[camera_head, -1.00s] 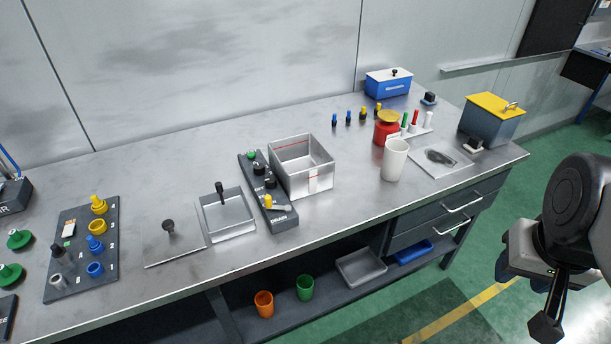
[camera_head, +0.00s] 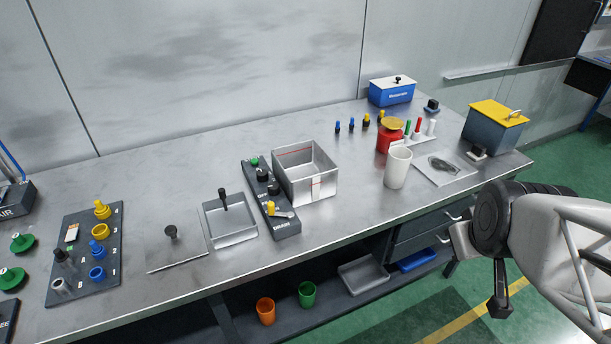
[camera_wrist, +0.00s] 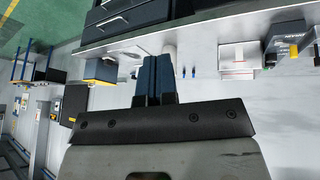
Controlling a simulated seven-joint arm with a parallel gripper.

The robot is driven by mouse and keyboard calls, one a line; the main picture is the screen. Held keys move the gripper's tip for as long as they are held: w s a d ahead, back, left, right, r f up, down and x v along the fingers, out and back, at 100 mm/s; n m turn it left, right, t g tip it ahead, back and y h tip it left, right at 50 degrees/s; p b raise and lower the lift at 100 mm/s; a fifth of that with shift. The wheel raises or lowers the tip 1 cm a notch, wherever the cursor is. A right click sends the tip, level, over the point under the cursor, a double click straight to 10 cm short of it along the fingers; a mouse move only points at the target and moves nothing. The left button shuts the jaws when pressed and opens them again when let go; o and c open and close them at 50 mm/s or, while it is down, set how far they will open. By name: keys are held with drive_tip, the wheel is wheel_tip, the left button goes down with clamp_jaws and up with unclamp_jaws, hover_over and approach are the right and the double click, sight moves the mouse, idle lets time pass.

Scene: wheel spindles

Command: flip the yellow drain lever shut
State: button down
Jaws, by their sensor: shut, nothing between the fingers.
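The yellow drain lever (camera_head: 281,212) sits at the near end of the dark control panel (camera_head: 285,229), above the DRAIN label, and points to the right. The panel stands against the left side of the open metal tank (camera_head: 318,189). The panel's near end also shows at the upper right of the wrist view, with the lever (camera_wrist: 293,53) small there. My gripper (camera_wrist: 154,62) is shut and empty in the wrist view, well apart from the lever. In the head view my arm is at the right, beyond the bench's front edge; the fingertips are not clear there.
A white cup (camera_head: 397,167), a red container (camera_head: 389,137) and a blue box with a yellow lid (camera_head: 495,126) stand right of the tank. A shallow tray (camera_head: 229,222) lies left of the panel. The bench front beside the tank is clear.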

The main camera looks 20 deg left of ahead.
drive_tip(key=w+a+f+n+t+y, duration=0.2)
drive_tip(key=w+a+f+n, duration=0.25)
drive_tip(key=a, duration=0.35)
drive_tip(key=n+t+y, duration=0.4)
drive_tip(key=n+y, duration=0.7)
drive_tip(key=n, duration=0.7)
approach(272, 226)
wheel_tip(272, 226, up, 4)
drive_tip(key=s+d, duration=0.1)
drive_tip(key=s, duration=0.2)
drive_tip(key=shift+s+a+f, duration=0.2)
drive_tip(key=shift+s+f, duration=0.15)
drive_tip(key=shift+s, duration=0.1)
drive_tip(key=shift+w+a, duration=0.1)
drive_tip(key=x, duration=1)
drive_tip(key=shift+w, duration=0.95)
drive_tip(key=shift+w+a, duration=0.2)
drive_tip(key=shift+w, duration=0.7)
